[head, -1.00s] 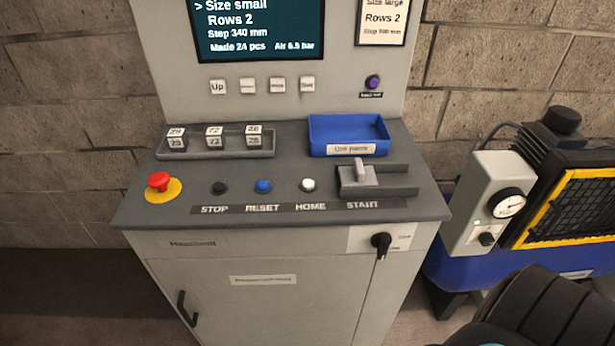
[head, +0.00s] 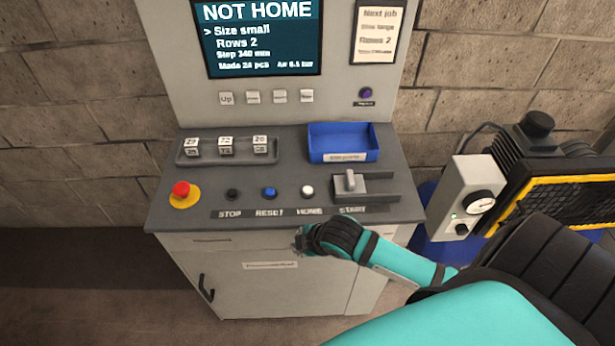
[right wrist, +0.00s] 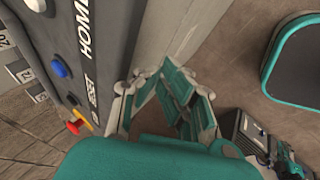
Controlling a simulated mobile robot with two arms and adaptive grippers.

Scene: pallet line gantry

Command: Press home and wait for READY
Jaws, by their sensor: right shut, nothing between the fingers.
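The white HOME button (head: 308,191) stands on the sloped grey console top, above its HOME label. It also shows at the top edge of the right wrist view (right wrist: 36,5). The screen (head: 262,38) reads NOT HOME, with Size small and Rows 2 below. My right gripper (head: 303,240) is shut and empty in front of the console's front edge, below the HOME label and apart from the button. Its fingers (right wrist: 165,95) show beside the console in the right wrist view. My left gripper is not in view.
The blue RESET button (head: 269,193), black STOP button (head: 233,194) and red emergency stop (head: 182,190) are left of HOME. The START lever (head: 350,182) is right of it. A blue tray (head: 343,143) and number block rack (head: 226,152) lie behind. A compressor (head: 540,175) stands at right.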

